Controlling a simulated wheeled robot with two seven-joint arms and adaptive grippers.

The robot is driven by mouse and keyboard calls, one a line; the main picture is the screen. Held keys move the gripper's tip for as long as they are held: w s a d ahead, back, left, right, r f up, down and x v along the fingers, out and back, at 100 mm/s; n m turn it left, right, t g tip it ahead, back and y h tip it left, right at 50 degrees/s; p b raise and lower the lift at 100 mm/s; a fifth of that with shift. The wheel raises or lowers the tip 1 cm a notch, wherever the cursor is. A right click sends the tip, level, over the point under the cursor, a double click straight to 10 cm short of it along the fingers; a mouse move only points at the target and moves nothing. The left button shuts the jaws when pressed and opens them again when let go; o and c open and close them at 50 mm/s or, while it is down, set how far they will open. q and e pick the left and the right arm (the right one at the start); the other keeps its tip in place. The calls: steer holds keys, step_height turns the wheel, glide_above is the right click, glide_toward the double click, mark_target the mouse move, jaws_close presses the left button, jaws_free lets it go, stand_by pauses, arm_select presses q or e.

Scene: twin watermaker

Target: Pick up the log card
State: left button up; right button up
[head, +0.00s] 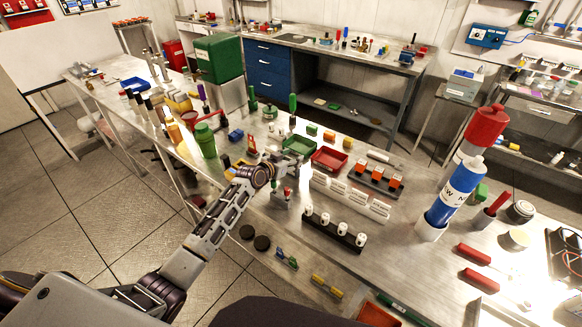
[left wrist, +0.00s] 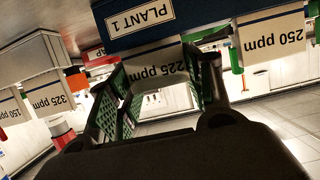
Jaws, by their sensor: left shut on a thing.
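My left gripper (head: 288,168) is over the near bench, by the left end of a row of white cards (head: 356,197) and just in front of the green tray (head: 299,146). In the left wrist view its fingers (left wrist: 160,88) are shut on a white card reading "225 ppm" (left wrist: 152,76), which appears upside down. Other cards read "250 ppm" (left wrist: 272,40) and "325 ppm" (left wrist: 48,95). I cannot tell which card is the log card. My right gripper is not in view.
A red tray (head: 329,158) lies right of the green one. A black rack with white-capped vials (head: 335,231) stands in front of the cards, and one with orange-topped items (head: 379,181) behind. A blue cylinder (head: 455,190) stands at right. Bottles crowd the left bench.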

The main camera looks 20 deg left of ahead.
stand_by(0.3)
arm_select(q)
steer(key=shift+r, duration=0.5)
step_height(320, 180, up, 9)
steer(key=shift+s+f, duration=0.1)
steer(key=shift+f, duration=0.05)
stand_by(0.6)
